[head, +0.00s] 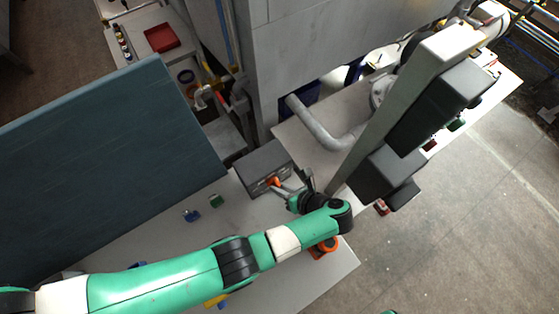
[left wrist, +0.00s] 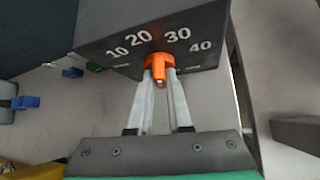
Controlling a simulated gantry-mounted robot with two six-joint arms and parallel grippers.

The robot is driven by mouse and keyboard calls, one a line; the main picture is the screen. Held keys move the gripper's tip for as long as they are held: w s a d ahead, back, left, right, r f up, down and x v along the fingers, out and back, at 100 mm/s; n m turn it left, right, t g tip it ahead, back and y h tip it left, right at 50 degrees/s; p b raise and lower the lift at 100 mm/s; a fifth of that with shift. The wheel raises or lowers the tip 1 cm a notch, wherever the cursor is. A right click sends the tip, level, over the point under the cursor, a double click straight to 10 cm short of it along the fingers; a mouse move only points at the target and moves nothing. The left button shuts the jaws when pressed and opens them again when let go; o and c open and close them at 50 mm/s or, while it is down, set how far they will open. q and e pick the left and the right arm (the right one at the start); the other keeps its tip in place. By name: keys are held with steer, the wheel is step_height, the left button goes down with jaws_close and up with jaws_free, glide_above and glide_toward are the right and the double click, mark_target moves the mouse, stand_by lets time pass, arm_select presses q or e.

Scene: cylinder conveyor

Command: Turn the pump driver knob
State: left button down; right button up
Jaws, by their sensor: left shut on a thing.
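The pump driver is a dark grey box (head: 262,166) on the white table, in the middle of the head view. Its front face (left wrist: 200,36) fills the top of the left wrist view, with the marks 10, 20, 30 and 40 around an orange knob (left wrist: 158,65). The knob (head: 273,181) also shows small in the head view. My left gripper (left wrist: 160,80) is shut on the knob, one finger on each side of it. The fingertips partly hide the knob's lower sides. My right gripper is not in view.
Small blue (head: 191,215) and green (head: 215,200) pieces lie on the table left of the box. A blue panel (head: 110,165) stands at the left. A grey pipe (head: 318,128) and dark boxes on a pale post (head: 400,100) stand to the right.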

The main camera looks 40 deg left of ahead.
arm_select(q)
steer(key=c, duration=0.8)
jaws_free()
steer(key=shift+c, duration=0.2)
steer(key=p+v, duration=0.1)
steer(key=v, duration=1)
steer(key=shift+d+r, duration=0.2)
steer(key=shift+d, duration=0.1)
steer(key=shift+s, duration=0.1)
